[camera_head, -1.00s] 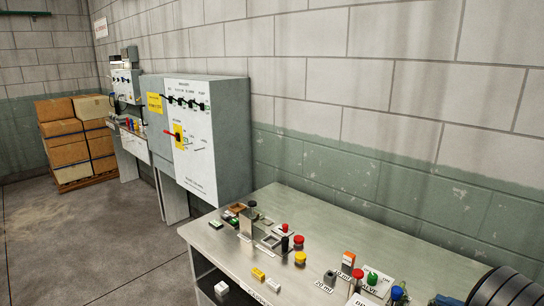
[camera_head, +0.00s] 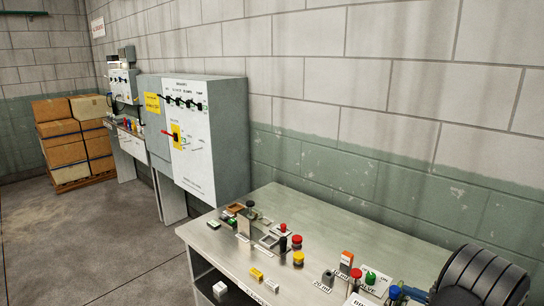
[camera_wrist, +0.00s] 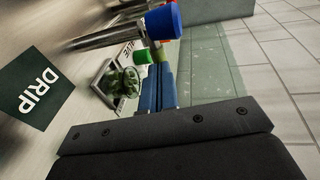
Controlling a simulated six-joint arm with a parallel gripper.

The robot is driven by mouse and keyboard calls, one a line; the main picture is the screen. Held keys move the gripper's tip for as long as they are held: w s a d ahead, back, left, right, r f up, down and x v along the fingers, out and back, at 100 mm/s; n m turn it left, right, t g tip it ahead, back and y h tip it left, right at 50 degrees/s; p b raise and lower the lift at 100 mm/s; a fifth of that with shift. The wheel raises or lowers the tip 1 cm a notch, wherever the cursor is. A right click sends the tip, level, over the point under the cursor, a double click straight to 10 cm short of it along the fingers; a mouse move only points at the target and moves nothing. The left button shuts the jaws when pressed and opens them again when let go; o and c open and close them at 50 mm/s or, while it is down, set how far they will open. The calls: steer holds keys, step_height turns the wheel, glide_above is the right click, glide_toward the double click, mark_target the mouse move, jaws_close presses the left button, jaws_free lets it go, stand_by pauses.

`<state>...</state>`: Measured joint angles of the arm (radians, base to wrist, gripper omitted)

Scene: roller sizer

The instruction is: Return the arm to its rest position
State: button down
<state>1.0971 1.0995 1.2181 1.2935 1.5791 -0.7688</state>
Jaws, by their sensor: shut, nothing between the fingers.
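My gripper (camera_wrist: 158,62) shows in the wrist view as narrow blue fingers closed together, with nothing between them, in front of a dark gripper body. In that view a blue-capped metal post (camera_wrist: 163,20) is just beyond the fingertips, and a green cap (camera_wrist: 140,57) is to their left. Whether the fingers touch either one cannot be told. In the head view, my black ribbed arm part (camera_head: 482,277) fills the lower right corner, over the right end of the bench.
A steel bench (camera_head: 330,235) carries a blue knob (camera_head: 395,292), a green knob (camera_head: 370,278), a red knob (camera_head: 356,273) and several small items. A green valve wheel (camera_wrist: 122,80) and a DRIP label (camera_wrist: 37,90) lie left of my fingers. A block wall (camera_head: 390,120) stands behind.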

steer(key=shift+s+a+m+t+h, duration=0.3)
steer(key=shift+s+m+t+h, duration=0.35)
steer(key=shift+m+h, duration=1.1)
steer(key=shift+s+a+m+t+h, duration=0.35)
steer(key=shift+s+m+h, duration=0.7)
steer(key=shift+h, duration=1.15)
steer(key=shift+s+a+m+t+h, duration=0.25)
steer(key=shift+s+m+t+h, duration=0.3)
steer(key=shift+m+h, duration=1.35)
steer(key=shift+s+r, duration=0.1)
